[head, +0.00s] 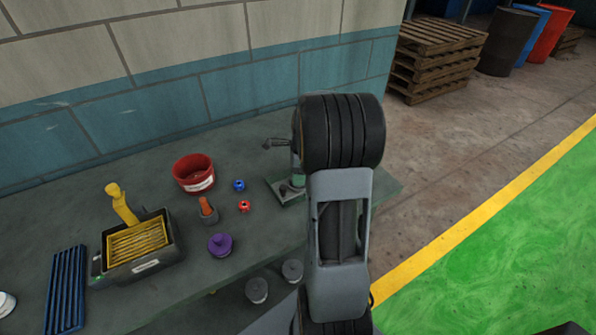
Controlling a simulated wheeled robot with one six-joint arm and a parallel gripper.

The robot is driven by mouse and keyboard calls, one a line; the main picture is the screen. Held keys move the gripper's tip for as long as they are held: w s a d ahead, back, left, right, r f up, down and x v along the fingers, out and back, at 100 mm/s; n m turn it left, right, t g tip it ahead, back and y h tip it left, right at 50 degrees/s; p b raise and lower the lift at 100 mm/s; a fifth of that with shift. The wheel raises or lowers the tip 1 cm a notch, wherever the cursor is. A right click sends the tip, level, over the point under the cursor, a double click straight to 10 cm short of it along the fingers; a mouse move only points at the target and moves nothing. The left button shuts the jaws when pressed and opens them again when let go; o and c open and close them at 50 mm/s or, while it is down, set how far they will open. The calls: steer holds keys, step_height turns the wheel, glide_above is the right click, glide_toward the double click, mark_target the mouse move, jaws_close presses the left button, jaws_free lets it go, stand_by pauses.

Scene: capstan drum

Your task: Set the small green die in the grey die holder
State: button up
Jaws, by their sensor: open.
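No green die can be made out clearly in the head view. A pale green and grey bench device (290,188) with a flat base stands at the bench's right part, partly hidden behind my arm. I cannot tell whether it is the grey die holder. A small blue die (239,185) and a small red die (244,206) lie on the bench to its left. My arm rises in front of the bench's right end and covers part of it.
On the bench (150,205) are a red tub (194,172), an orange piece in a grey cup (208,211), a purple knobbed piece (220,244), a black tray with a yellow brush (138,246) and a blue ribbed mat (66,290). Pallets (436,58) stand beyond, on the floor.

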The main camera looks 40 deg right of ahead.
step_height(320, 180, up, 12)
steer(key=d, duration=0.1)
steer(key=s+a+n+t, duration=0.1)
steer(key=s+a+n, duration=0.3)
steer(key=a+n, duration=0.3)
steer(key=s+a+f+n+t, duration=0.1)
steer(key=s+a+n, duration=0.3)
steer(key=a+n, duration=0.3)
steer(key=s+a+n+t+h, duration=0.1)
steer(key=s+a+n, duration=0.3)
steer(key=a+n, duration=0.4)
steer(key=n, duration=0.3)
steer(key=shift+s+f, duration=0.15)
steer(key=shift+f, duration=0.1)
steer(key=shift+d, duration=0.15)
